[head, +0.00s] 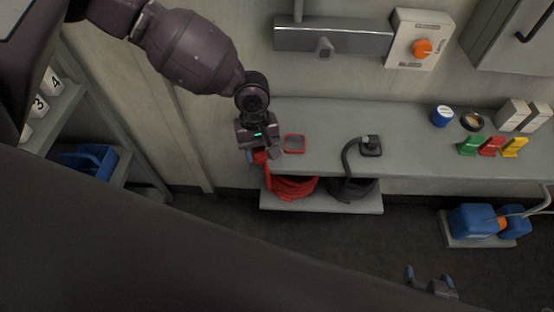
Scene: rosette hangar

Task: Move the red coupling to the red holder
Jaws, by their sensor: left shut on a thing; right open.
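My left gripper (263,153) is shut on the red coupling (261,158) at the front edge of the grey bench. The fingers hide much of the coupling. A red hose hangs from it to a red coil (293,187) on the low shelf below. The red holder (303,144), a small square with a red rim, lies on the bench just right of my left gripper. It looks empty, and the coupling is apart from it. My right gripper (432,282) is open and empty at the bottom right, over the dark floor.
A black coupling (370,145) sits in a dark holder farther right, its hose running to a black coil (353,190). Green, red and yellow blocks (490,146) and a blue tin (442,116) stand at the bench's right. Blue jugs (473,221) stand on a low platform.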

